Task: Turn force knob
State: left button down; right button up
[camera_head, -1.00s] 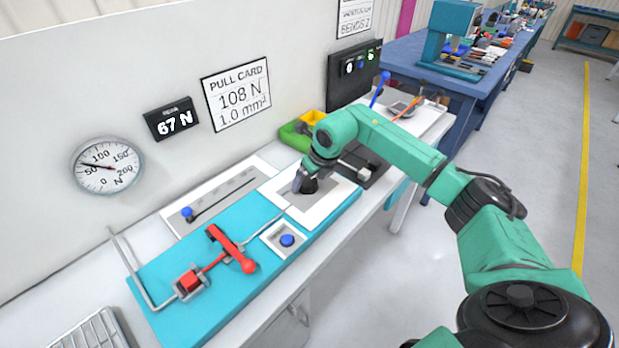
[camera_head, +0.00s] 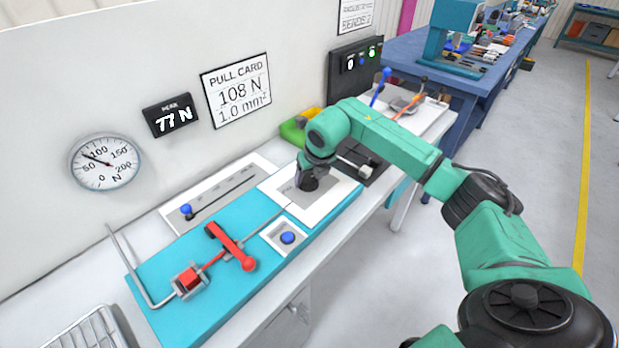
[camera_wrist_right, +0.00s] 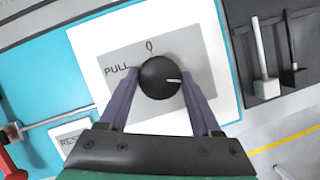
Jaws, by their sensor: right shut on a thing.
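The black force knob (camera_wrist_right: 160,78) sits on a grey plate marked PULL and 0 (camera_wrist_right: 122,85) in the right wrist view. Its white pointer line points to the right. My right gripper (camera_wrist_right: 160,85) is shut on the knob, one finger on each side. In the head view my right gripper (camera_head: 306,180) comes down over the white panel (camera_head: 327,204) and hides the knob. The peak display (camera_head: 171,116) reads 77 N. The round dial gauge (camera_head: 105,162) has its needle between 50 and 100. My left gripper is not in view.
The pull card (camera_head: 236,90) on the wall reads 108 N, 1.0 mm². A green bin (camera_head: 294,132) stands behind my right arm.

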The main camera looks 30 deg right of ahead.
jog(key=m+h+b, duration=0.1)
jog(key=m, duration=0.2)
jog(key=shift+w+a+m, duration=0.1)
jog(key=shift+m, duration=0.2)
jog(key=shift+r+m+g+h+b, duration=0.1)
jog(key=shift+m+g+h+b, duration=0.5)
jog(key=shift+m, duration=1.2)
jog(key=shift+h, duration=0.3)
jog(key=o, duration=1.4)
jog(key=shift+a, duration=0.1)
jog(key=shift+c, duration=0.2)
